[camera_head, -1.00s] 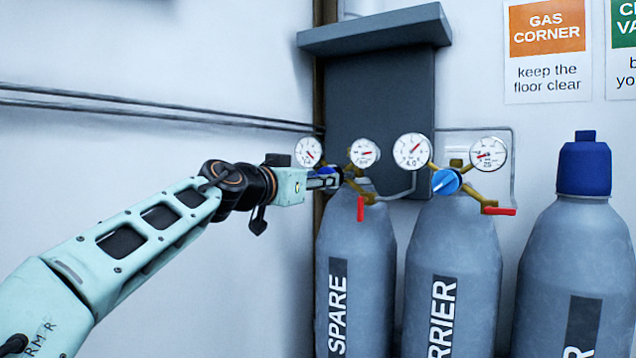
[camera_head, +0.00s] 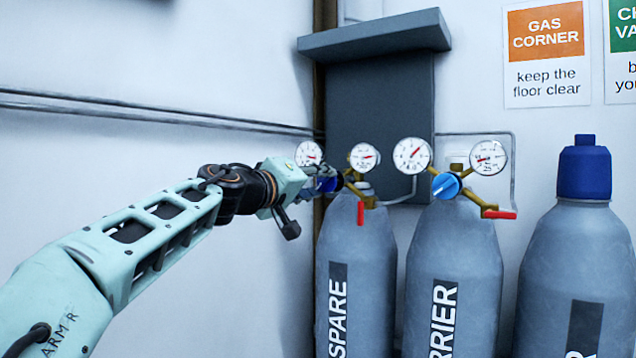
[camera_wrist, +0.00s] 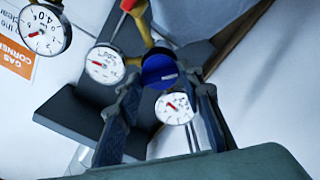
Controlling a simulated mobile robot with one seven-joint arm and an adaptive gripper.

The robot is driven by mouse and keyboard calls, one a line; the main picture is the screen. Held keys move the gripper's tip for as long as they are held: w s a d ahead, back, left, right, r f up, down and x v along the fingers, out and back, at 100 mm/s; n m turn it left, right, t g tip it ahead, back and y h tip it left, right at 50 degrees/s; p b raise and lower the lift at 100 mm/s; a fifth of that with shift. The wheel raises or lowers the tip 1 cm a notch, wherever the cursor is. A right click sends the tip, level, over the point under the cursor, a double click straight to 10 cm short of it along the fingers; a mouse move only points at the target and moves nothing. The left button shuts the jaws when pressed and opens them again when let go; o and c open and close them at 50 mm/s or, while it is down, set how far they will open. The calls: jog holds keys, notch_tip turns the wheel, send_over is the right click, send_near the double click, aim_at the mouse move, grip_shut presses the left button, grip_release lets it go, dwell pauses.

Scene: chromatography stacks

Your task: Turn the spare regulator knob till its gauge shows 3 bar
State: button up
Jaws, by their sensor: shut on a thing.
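The spare regulator's blue knob (camera_head: 328,184) sits above the grey cylinder marked SPARE (camera_head: 352,262). My gripper (camera_head: 322,179) is shut on this knob from the left. In the wrist view the knob (camera_wrist: 160,71) shows between the two fingers of my gripper (camera_wrist: 166,86). The spare regulator has two white gauges. The left one (camera_head: 308,150) is partly covered by my gripper, and the right one (camera_head: 364,157) is clear. Both also show in the wrist view, one near the knob (camera_wrist: 176,108) and one farther left (camera_wrist: 105,63). Their needles show, but the scales are too small to read.
The carrier cylinder (camera_head: 452,265) stands close on the right with its own blue knob (camera_head: 446,185) and two gauges. A red lever (camera_head: 360,211) hangs below the spare regulator. A third cylinder with a blue cap (camera_head: 584,168) stands farther right. A dark panel (camera_head: 378,110) is behind.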

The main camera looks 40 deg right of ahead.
jog(key=n, duration=0.4)
jog(key=shift+p, duration=0.4)
jog(key=shift+f+n+p, duration=0.1)
jog(key=shift+n+p, duration=0.25)
jog(key=shift+n, duration=1.45)
jog(key=o, duration=1.2)
jog(key=shift+c, duration=0.2)
jog(key=shift+s+a+n, duration=0.15)
jog(key=shift+a+n, duration=0.15)
jog(key=shift+a, duration=0.2)
jog(key=v, duration=1.1)
